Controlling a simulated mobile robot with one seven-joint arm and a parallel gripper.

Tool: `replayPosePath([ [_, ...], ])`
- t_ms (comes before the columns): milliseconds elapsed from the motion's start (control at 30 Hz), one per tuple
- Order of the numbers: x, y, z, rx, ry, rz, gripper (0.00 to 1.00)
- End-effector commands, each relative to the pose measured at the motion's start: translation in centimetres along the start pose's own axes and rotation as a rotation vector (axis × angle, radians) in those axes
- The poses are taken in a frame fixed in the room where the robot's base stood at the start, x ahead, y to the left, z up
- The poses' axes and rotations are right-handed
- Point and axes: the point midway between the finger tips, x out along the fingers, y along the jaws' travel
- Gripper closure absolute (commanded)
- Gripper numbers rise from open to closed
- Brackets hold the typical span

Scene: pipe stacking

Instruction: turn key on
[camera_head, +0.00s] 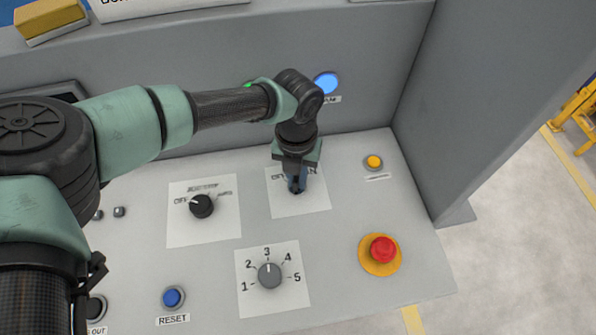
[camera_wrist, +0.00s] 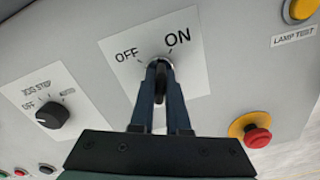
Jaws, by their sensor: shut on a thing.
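The key switch sits on a white OFF/ON plate (camera_wrist: 190,75) on the sloped grey panel; the plate also shows in the head view (camera_head: 312,203). My gripper (camera_wrist: 160,70) points down at the switch, and its two dark blue fingers are shut on the key (camera_wrist: 161,84). In the head view my gripper (camera_head: 296,188) covers the key and part of the lettering. In the wrist view a bit of the round metal collar (camera_wrist: 164,59) shows at the fingertips, between OFF and ON. The key's exact angle is hard to tell behind the fingers.
A black selector knob (camera_head: 201,205) is left of the plate, and a numbered dial (camera_head: 269,275) is nearer. A red emergency button (camera_head: 383,249) and a yellow lamp test button (camera_head: 374,162) are to the right. A blue reset button (camera_head: 173,298) is front left. A grey wall (camera_head: 480,80) bounds the right side.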

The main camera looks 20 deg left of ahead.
Motion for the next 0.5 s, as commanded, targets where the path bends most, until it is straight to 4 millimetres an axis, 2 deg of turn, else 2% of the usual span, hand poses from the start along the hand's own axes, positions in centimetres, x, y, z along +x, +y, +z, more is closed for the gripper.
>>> replayPosePath([
  [100,-0.03,0.03,0.01,0.066,0.0,0.001,1.0],
  [400,-0.03,0.03,0.01,0.08,0.0,0.001,1.0],
  [500,-0.02,0.04,0.01,0.151,0.0,0.001,1.0],
])
